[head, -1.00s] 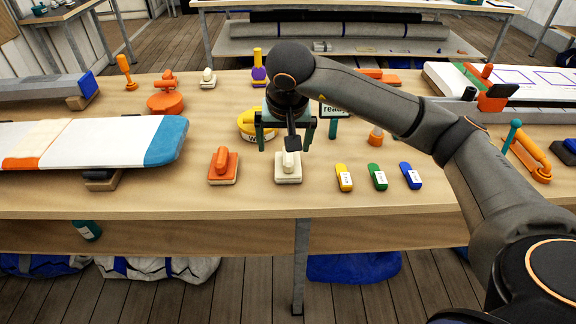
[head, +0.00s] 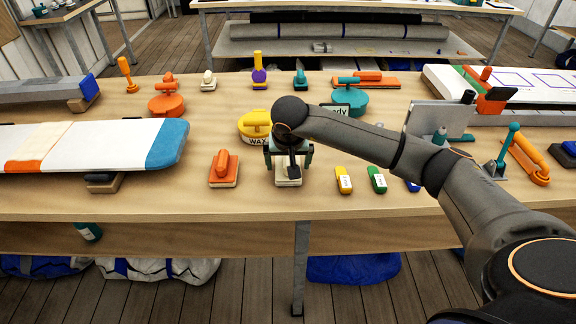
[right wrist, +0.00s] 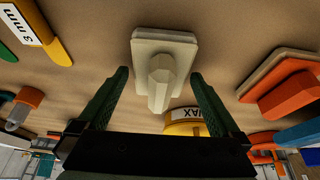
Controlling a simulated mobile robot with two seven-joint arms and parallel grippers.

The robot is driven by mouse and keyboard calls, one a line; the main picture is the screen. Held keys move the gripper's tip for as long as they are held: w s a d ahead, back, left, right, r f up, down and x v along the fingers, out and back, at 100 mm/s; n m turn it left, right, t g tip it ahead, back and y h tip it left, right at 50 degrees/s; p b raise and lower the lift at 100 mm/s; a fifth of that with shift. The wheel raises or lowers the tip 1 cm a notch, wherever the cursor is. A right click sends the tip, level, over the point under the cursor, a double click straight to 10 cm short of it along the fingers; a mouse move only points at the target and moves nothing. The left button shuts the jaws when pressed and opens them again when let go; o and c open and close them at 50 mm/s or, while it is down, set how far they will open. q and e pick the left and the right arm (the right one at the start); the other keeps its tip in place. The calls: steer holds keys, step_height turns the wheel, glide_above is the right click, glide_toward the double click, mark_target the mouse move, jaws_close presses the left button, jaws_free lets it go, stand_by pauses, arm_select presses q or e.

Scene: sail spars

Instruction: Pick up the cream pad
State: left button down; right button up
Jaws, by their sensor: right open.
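The cream pad (head: 289,182) lies on the near part of the wooden table, with its block handle on top. My right gripper (head: 288,166) is just above it, fingers pointing down, and covers part of it in the head view. In the right wrist view the cream pad (right wrist: 150,48) and its handle show between and beyond the two green fingers of my right gripper (right wrist: 160,75). The fingers are apart, one on each side of the handle, with nothing gripped. My left gripper is not in view.
An orange pad (head: 223,170) stands to the left. Yellow (head: 344,180) and green (head: 377,180) blocks lie to the right, a blue one (head: 412,185) partly hidden. The yellow wax tin (head: 252,126) stands behind. A white, blue-ended board (head: 100,143) is at left.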

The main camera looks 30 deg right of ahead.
steer(key=shift+f, duration=0.2)
steer(key=c, duration=1.2)
steer(key=shift+w+r, duration=0.1)
steer(key=shift+r, duration=0.05)
steer(key=shift+r, duration=0.65)
steer(key=shift+s+a+r+b, duration=0.25)
steer(key=shift+s+a+r, duration=0.9)
steer(key=shift+s+r, duration=0.85)
steer(key=shift+s+a+r+b, duration=0.25)
steer(key=shift+s+a+r, duration=0.9)
steer(key=shift+s+r, duration=0.85)
steer(key=shift+s+a+r+b, duration=0.25)
steer(key=shift+s+a+r, duration=0.9)
steer(key=shift+s+r, duration=0.8)
steer(key=shift+s+f, duration=0.2)
